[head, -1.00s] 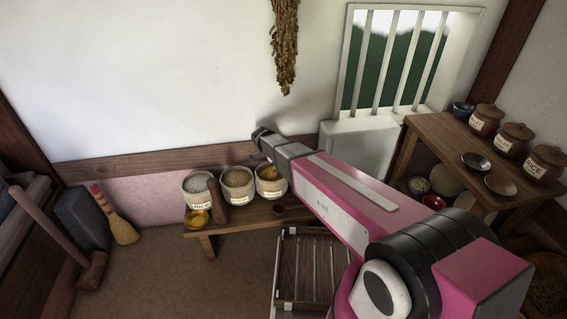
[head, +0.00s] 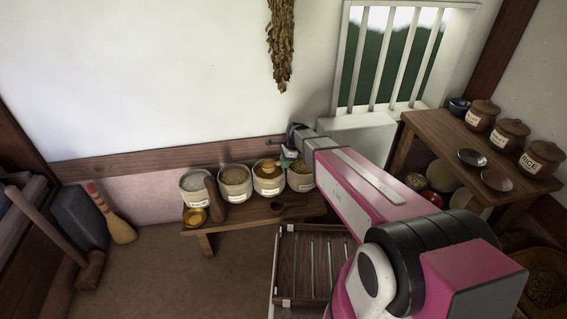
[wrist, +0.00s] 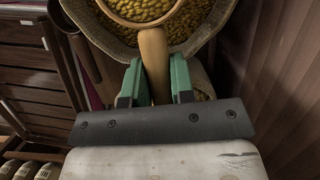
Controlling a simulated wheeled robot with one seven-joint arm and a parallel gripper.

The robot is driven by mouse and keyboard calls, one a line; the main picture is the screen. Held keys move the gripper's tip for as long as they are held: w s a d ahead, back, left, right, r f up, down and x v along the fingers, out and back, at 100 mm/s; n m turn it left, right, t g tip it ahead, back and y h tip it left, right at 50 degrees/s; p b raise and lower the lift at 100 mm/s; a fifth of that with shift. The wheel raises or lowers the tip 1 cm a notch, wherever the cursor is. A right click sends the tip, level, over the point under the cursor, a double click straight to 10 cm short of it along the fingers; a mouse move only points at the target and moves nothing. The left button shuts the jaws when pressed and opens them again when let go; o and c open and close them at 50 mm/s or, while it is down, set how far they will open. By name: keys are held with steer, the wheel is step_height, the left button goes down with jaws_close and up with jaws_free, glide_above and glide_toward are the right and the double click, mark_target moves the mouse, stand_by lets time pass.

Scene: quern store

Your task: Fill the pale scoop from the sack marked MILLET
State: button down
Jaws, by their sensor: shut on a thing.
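My gripper (wrist: 154,80) is shut on the handle of the pale wooden scoop (wrist: 152,50). The scoop's round bowl is at the top of the wrist view, with yellow grain inside its rim. It is over or in a sack (wrist: 205,38) of similar yellow grain; I cannot tell how deep. In the head view my gripper (head: 287,161) is above the right end of the sack row, and the scoop's bowl (head: 267,166) is at the mouth of the third sack (head: 270,186). That sack's label is too small to read, so I cannot confirm MILLET.
The bench (head: 240,216) also holds a rice sack (head: 195,188), a tan-grain sack (head: 234,184) and a fourth sack (head: 300,181) by my arm. A yellow bowl (head: 195,218) and a small dark cup (head: 277,207) stand in front. A slatted rack (head: 304,262) is nearby.

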steer(key=shift+y, duration=0.6)
steer(key=shift+r, duration=2.7)
